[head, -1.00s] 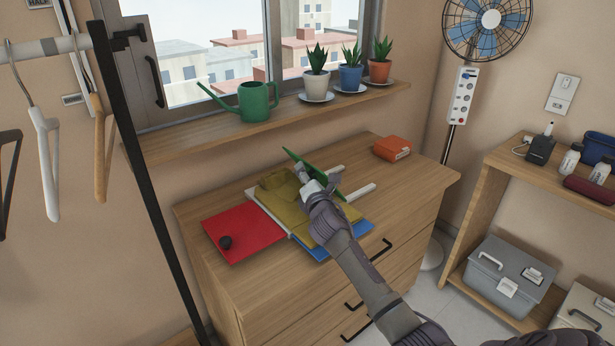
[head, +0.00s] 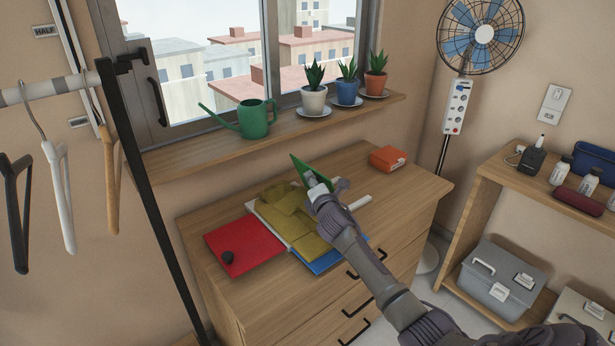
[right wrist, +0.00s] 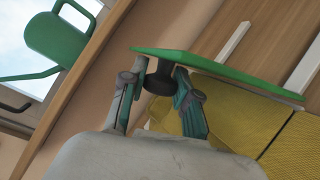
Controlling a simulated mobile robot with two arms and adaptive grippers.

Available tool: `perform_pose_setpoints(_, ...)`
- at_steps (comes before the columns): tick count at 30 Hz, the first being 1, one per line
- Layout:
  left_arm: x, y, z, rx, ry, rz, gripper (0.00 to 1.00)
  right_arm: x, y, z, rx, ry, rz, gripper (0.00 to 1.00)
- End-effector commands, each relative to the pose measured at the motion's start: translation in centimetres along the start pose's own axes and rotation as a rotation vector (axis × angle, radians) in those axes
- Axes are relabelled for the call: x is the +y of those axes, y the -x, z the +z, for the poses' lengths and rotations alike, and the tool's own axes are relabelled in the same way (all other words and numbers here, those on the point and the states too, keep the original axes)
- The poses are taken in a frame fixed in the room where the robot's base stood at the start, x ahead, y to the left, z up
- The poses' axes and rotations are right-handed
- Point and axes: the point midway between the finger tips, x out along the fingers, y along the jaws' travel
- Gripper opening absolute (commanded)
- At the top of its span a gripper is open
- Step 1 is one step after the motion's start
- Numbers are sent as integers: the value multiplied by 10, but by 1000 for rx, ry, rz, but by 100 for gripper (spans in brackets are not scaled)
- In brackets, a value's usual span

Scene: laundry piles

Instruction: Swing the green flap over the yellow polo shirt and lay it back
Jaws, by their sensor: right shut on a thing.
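The folding board lies on the dresser top, with the yellow polo shirt (head: 288,208) folded on its middle. The green flap (head: 301,169) stands raised on edge at the shirt's right side, steeply tilted. In the right wrist view the green flap (right wrist: 215,72) shows nearly edge-on above the yellow cloth (right wrist: 235,115). My right gripper (head: 322,187) is at the flap, partly hiding it and the shirt. In the right wrist view its fingers (right wrist: 158,88) are shut on the flap's black knob (right wrist: 158,78). My left gripper is not in view.
The red flap (head: 245,248) with its dark knob lies flat at the left, and a blue panel (head: 322,262) shows at the front. An orange box (head: 388,158) stands back right. A green watering can (head: 253,119) and potted plants line the sill above.

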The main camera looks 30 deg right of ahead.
Motion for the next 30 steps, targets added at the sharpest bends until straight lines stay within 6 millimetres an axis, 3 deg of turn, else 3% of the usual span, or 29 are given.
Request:
perform_pose_setpoints(1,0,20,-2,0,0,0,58,8,-1,10,9,-26,-16,0)
perform_pose_setpoints(3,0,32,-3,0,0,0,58,8,-3,17,22,-73,-33,0)
perform_pose_setpoints(9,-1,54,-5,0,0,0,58,5,-10,31,53,-180,-70,0)
perform_pose_setpoints(22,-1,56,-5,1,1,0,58,-1,-12,33,60,-215,-82,0)
perform_pose_setpoints(23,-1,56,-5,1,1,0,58,-1,-12,33,60,-215,-82,35)
perform_pose_setpoints(27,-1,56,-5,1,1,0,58,0,-12,33,59,-214,-81,57)
perform_pose_setpoints(30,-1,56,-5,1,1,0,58,0,-12,33,59,-213,-80,57)
